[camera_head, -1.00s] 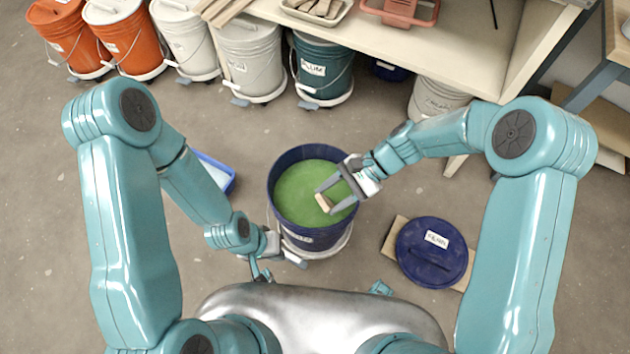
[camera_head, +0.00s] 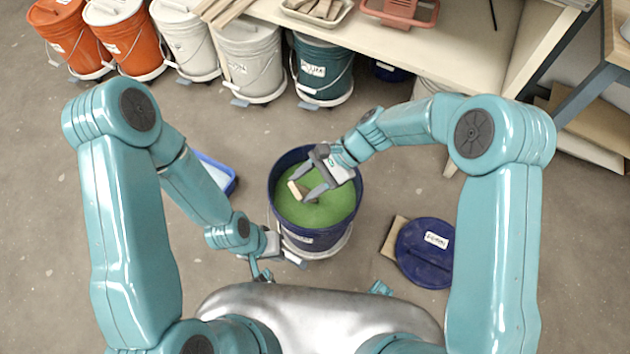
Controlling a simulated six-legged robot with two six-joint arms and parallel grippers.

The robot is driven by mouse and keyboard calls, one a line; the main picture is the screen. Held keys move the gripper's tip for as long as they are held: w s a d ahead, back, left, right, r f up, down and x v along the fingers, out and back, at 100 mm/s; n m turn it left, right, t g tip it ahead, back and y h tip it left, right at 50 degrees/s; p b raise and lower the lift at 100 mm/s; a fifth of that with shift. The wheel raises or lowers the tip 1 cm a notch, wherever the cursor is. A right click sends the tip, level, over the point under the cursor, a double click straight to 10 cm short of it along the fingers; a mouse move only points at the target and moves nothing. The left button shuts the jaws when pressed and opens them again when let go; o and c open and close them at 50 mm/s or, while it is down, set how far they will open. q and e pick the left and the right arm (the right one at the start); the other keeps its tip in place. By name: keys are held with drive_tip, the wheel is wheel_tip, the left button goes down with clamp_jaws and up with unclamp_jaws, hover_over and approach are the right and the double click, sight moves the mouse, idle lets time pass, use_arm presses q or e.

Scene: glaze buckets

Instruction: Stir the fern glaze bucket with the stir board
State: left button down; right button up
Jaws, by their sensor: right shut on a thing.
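The fern glaze bucket (camera_head: 318,240) is dark blue, open and full of green glaze (camera_head: 330,207). It stands on a pale wheeled base (camera_head: 322,252) on the floor in front of me. My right gripper (camera_head: 301,190) is over the bucket's mouth, shut on the stir board (camera_head: 297,190). Only the board's pale wooden top end shows; its lower part is hidden in the glaze. My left gripper (camera_head: 283,257) is low at the bucket's left side, beside the base. Its fingers are too small and covered to tell if they hold anything.
A dark blue lid (camera_head: 425,255) lies on a brown board (camera_head: 392,238) right of the bucket. A blue tray (camera_head: 222,175) is on the floor at left. Several lidded buckets (camera_head: 250,58) stand at the back, near a table (camera_head: 385,40).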

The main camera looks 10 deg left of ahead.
drive_tip(key=s+a+r+p, duration=0.1)
drive_tip(key=s+r+p, duration=0.2)
drive_tip(key=r+p, duration=0.3)
drive_tip(key=s+r+p, duration=0.4)
drive_tip(key=r+p, duration=0.2)
drive_tip(key=r, duration=0.6)
drive_tip(key=shift+a, duration=0.4)
idle(0.5)
wheel_tip(320, 180, up, 5)
drive_tip(key=p, duration=0.4)
drive_tip(key=shift+s, duration=0.1)
